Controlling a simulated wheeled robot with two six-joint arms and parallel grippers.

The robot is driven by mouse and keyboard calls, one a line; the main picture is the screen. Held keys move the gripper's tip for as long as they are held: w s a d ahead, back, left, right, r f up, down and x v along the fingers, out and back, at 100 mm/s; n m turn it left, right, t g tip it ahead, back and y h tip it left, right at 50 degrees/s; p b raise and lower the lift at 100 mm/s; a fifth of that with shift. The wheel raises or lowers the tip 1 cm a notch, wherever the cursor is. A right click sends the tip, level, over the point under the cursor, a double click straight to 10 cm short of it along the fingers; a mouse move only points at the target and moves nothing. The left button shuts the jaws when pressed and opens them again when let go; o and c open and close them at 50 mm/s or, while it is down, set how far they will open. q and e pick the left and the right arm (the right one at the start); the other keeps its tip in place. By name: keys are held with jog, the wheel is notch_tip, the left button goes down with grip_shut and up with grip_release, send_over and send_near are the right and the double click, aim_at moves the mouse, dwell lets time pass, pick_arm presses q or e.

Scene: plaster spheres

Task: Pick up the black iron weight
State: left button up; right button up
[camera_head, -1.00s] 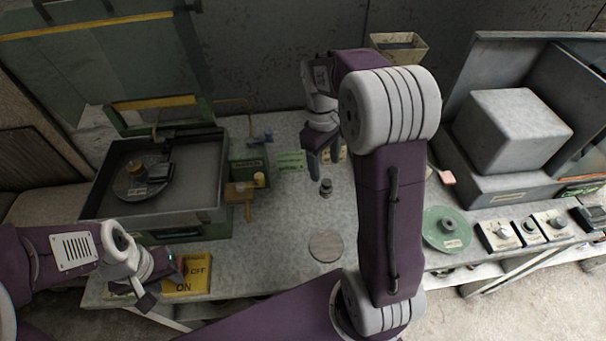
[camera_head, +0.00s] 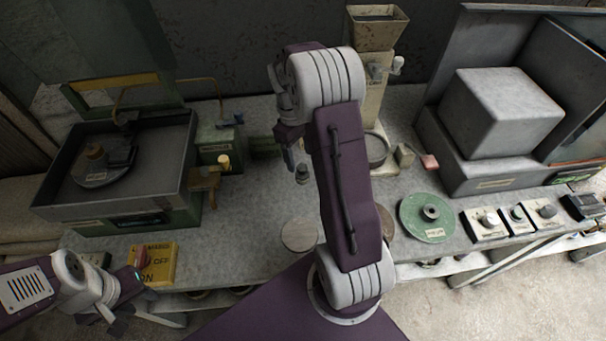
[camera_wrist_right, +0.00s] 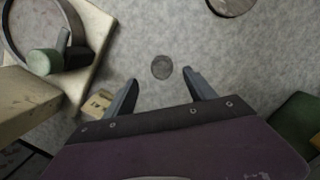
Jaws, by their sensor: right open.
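The black iron weight (camera_head: 302,174) is a small dark knobbed piece standing on the grey bench in the head view. In the right wrist view a round dark grey top (camera_wrist_right: 162,67), which looks like this weight, lies just beyond the fingertips, roughly centred between them. My right gripper (camera_head: 290,157) points down beside and slightly behind the weight in the head view. In the right wrist view its fingers (camera_wrist_right: 160,77) are apart with nothing between them. My left gripper (camera_head: 103,322) hangs at the lower left near the bench's front edge, its fingers apart and empty.
A round flat disc (camera_head: 300,234) lies in front of the weight. A green box (camera_head: 216,150) with a brass-coloured fitting stands left, a hopper device (camera_head: 375,28) behind right. A green disc (camera_head: 425,218) and a grey block (camera_head: 500,112) are at right. A yellow switch box (camera_head: 157,262) is front left.

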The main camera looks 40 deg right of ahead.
aim_at(302, 167)
jog(key=f, duration=0.2)
jog(key=s+f, duration=0.1)
jog(key=f, duration=0.1)
jog(key=shift+s+a+f, duration=0.1)
jog(key=shift+s+f, duration=0.05)
jog(key=shift+f, duration=0.35)
jog(key=shift+r, duration=0.1)
grip_shut()
